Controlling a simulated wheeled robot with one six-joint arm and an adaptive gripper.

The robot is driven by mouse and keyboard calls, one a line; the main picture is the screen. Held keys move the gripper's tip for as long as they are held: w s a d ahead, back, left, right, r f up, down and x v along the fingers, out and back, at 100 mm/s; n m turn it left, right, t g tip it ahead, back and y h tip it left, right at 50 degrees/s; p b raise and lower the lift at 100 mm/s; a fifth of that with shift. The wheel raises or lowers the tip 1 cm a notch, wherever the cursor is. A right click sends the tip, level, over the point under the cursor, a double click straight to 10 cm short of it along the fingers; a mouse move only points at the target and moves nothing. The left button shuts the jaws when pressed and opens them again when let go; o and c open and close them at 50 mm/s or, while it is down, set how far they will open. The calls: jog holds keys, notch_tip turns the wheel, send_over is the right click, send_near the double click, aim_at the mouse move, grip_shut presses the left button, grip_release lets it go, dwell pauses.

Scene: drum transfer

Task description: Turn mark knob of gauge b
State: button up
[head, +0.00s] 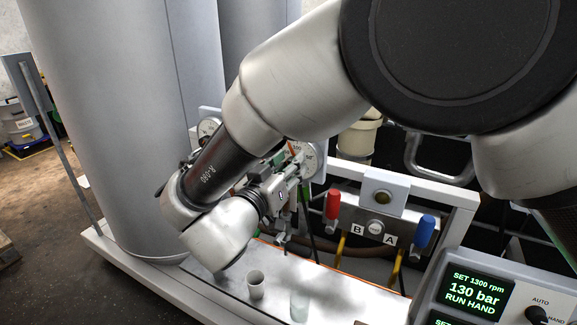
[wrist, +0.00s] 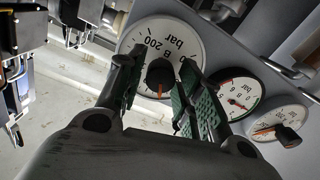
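In the wrist view, a large white round gauge (wrist: 190,42) reads "200 bar" beside a mark that looks like B. A black knob (wrist: 160,76) with an orange pointer line sits at its middle. My gripper (wrist: 159,70) is open, its two fingers on either side of the knob. Narrow gaps seem to show between fingers and knob; whether either finger touches cannot be told. In the head view, my gripper (head: 296,168) is in front of a white gauge (head: 313,158), which it partly hides; the knob cannot be made out there.
Two smaller gauges, one red-marked (wrist: 236,96) and one with a black knob (wrist: 265,122), are right of the fingers. Red (head: 333,204) and blue (head: 425,231) handles stand right of my gripper. Cups (head: 256,285) stand on the ledge below my arm. A control panel (head: 480,297) is at lower right.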

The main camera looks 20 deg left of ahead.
jog(key=shift+s, duration=0.1)
jog(key=s, duration=1.1)
jog(key=shift+s+a, duration=0.2)
jog(key=shift+s, duration=0.2)
